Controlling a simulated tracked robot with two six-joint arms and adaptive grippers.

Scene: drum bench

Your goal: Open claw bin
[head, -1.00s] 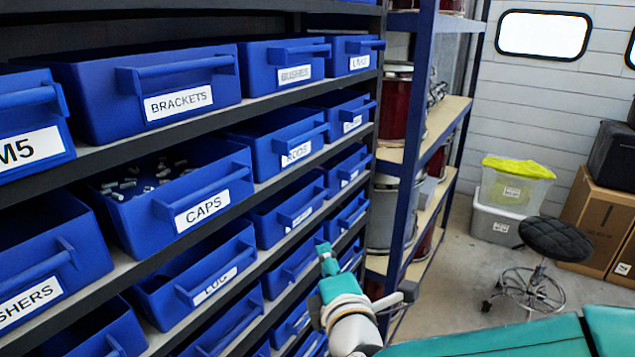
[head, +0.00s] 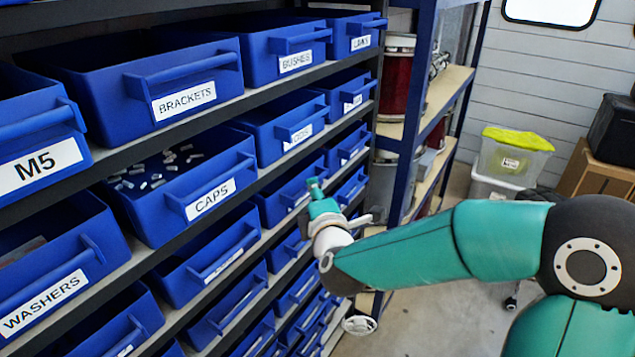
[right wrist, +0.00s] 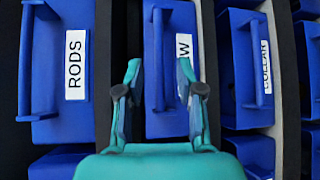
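The bin below the RODS bin, whose label shows only a final W, is probably the claw bin (head: 277,205). It is blue with a bar handle (right wrist: 158,50) across its front, and looks pushed in on its shelf. It shows in the middle of the right wrist view (right wrist: 176,20), its label partly hidden by a finger. My teal right gripper (right wrist: 159,70) is open in front of it, one finger on each side of the handle in the picture. Contact cannot be told. In the head view my right gripper (head: 314,188) points at this bin. My left gripper is out of view.
Neighbouring bins are RODS (right wrist: 45,60) and COLLAR (right wrist: 240,60). BRACKETS (head: 185,75), CAPS (head: 170,215) and WASHERS (head: 60,240) bins fill the rack at left. A blue shelf post (head: 415,110) stands right of the rack. Open floor lies beyond my arm.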

